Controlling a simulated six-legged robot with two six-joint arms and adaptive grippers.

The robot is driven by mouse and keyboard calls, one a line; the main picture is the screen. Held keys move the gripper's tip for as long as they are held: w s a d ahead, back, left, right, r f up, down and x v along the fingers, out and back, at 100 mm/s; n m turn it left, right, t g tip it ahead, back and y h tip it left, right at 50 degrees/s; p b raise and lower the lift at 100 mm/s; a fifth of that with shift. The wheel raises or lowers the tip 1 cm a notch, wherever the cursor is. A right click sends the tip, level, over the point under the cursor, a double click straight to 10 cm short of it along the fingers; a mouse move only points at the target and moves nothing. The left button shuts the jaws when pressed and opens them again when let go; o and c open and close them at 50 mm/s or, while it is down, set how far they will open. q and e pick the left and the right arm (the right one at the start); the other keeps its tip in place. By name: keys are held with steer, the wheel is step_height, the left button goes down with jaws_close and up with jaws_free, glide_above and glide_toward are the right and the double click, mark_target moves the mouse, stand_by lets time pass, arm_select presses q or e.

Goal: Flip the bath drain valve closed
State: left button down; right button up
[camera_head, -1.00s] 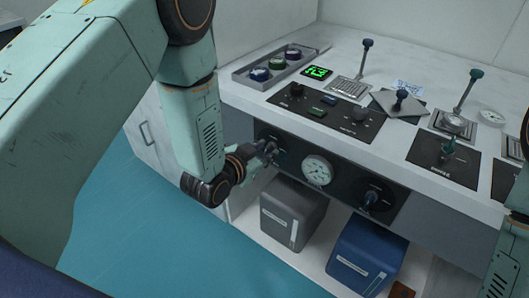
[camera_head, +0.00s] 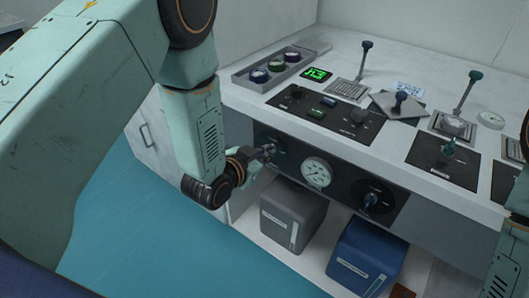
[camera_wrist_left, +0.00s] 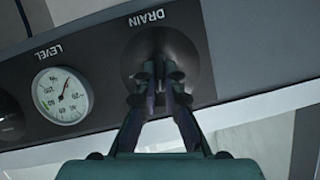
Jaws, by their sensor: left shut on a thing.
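The drain valve sits on a round black plate (camera_wrist_left: 172,42) marked DRAIN in the left wrist view. In the head view its dark panel (camera_head: 290,153) is on the front of the bench, left of the white gauge. My left gripper (camera_wrist_left: 160,88) is shut on the drain valve's handle, with its fingers pointing at the plate. In the head view this gripper (camera_head: 268,150) reaches the panel from the left. The fingers hide most of the handle, so its angle is hard to tell. My right gripper is out of view; only part of that arm shows at the right edge.
The LEVEL gauge (camera_wrist_left: 61,96) is beside the drain valve. Another black knob (camera_head: 371,200) is further right on the panel. A grey box (camera_head: 292,216) and a blue box (camera_head: 365,258) stand on the shelf below. Levers and switches stand on the bench top (camera_head: 240,98).

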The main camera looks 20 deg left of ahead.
arm_select(q)
steer(key=shift+w+a+n+h+p, duration=0.1)
steer(key=shift+n+h+p, duration=0.6)
steer(key=shift+n+p, duration=0.25)
steer(key=c, duration=1.5)
jaws_free()
steer(key=shift+o, duration=0.2)
